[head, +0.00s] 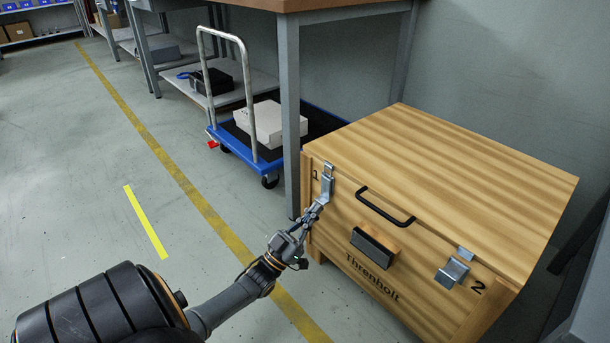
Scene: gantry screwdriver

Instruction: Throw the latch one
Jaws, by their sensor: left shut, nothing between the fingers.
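A wooden crate (460,175) marked "Threnholt" stands at the right with its lid down. Latch one (327,183) is a metal latch at the front's left end, beside the printed 1. Latch two (453,271) is at the right end, beside the printed 2, with its lever standing out from the front. My left gripper (318,207) is shut with nothing held, its fingertips at the lower end of latch one. They partly cover that end, and I cannot tell whether they touch it. My right gripper is not in view.
A black handle (384,207) and a dark block (375,247) are on the crate front between the latches. A workbench leg (289,115) stands close behind the crate's left side. A blue trolley (226,137) carries a white box (268,124). The floor at left is clear.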

